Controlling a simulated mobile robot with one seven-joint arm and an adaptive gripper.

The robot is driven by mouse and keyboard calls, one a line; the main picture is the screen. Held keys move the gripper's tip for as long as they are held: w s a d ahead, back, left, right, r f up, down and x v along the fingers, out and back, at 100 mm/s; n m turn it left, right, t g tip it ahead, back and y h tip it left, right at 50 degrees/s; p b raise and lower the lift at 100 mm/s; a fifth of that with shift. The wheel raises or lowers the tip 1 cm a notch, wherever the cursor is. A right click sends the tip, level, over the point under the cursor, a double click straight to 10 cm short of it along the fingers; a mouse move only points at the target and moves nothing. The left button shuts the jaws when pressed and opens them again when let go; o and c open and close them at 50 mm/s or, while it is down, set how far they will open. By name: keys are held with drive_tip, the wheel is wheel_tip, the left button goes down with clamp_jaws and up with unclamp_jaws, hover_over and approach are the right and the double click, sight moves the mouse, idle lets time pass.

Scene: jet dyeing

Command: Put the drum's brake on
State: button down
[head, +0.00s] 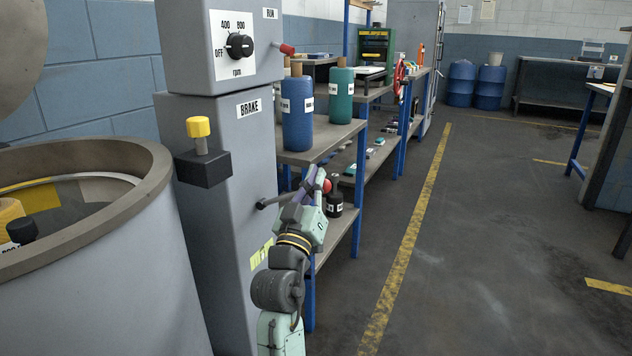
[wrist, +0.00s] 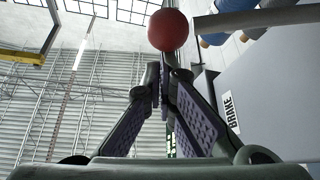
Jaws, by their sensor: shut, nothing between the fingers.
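The grey machine column (head: 225,200) carries a BRAKE label (head: 248,108), which also shows in the wrist view (wrist: 230,106). A dark lever (head: 268,202) comes out of the column below that label and runs behind my gripper (head: 314,182). A red ball knob (head: 327,186) shows beside my fingertips. In the wrist view the red ball (wrist: 168,30) is just beyond my fingertips (wrist: 164,78). The fingers are closed together with nothing between them. Whether they touch the ball cannot be told. A grey round vessel (head: 130,265) stands at the left.
A yellow knob on a black box (head: 203,168) juts from the column. Above are an rpm dial (head: 239,46) and a red-tipped RUN lever (head: 287,49). A shelf (head: 320,143) with blue (head: 297,113) and green (head: 341,95) bottles stands behind my gripper. The floor at right is open.

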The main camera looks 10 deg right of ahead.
wheel_tip(320, 180, up, 10)
idle(0.3)
drive_tip(key=shift+s+f, duration=0.1)
